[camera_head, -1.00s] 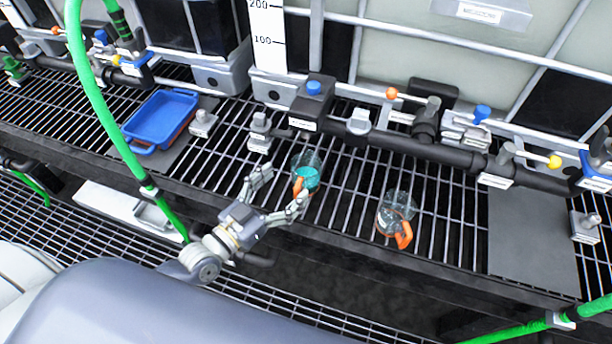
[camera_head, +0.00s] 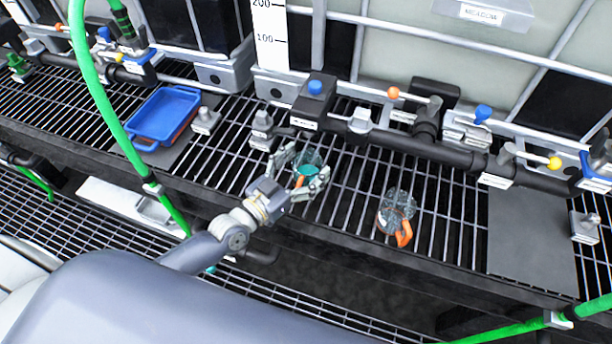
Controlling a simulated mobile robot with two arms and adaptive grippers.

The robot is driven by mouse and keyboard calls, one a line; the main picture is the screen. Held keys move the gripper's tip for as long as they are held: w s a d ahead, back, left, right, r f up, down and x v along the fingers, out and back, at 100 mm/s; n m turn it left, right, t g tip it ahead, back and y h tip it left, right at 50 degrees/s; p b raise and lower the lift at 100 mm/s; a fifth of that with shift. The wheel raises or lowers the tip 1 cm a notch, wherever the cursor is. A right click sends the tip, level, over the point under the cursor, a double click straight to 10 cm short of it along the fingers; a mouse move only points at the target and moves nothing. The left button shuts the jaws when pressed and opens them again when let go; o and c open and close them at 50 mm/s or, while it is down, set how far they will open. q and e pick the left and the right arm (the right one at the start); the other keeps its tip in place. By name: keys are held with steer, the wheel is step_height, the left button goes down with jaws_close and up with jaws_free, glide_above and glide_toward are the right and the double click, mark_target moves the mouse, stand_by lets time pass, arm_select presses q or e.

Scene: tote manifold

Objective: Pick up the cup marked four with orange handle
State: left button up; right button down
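A clear cup with teal liquid (camera_head: 308,163) and an orange handle stands on the grating below the black manifold. My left gripper (camera_head: 300,173) reaches in from the left with its fingers on either side of this cup. The fingers look spread around it; I cannot tell whether they touch it. A second clear cup (camera_head: 396,207), seemingly empty, with an orange handle (camera_head: 404,234), stands on the grating to the right. No number marking is readable on either cup. My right gripper is not in view.
The manifold pipe (camera_head: 400,143) with orange, blue and yellow-tipped valve levers runs behind the cups. A blue tray (camera_head: 163,117) lies at left. A green hose (camera_head: 95,85) hangs at left. A dark flat plate (camera_head: 530,235) lies at right.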

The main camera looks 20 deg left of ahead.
arm_select(q)
steer(key=c, duration=1.1)
steer(key=shift+c, duration=0.7)
steer(key=shift+r, duration=0.15)
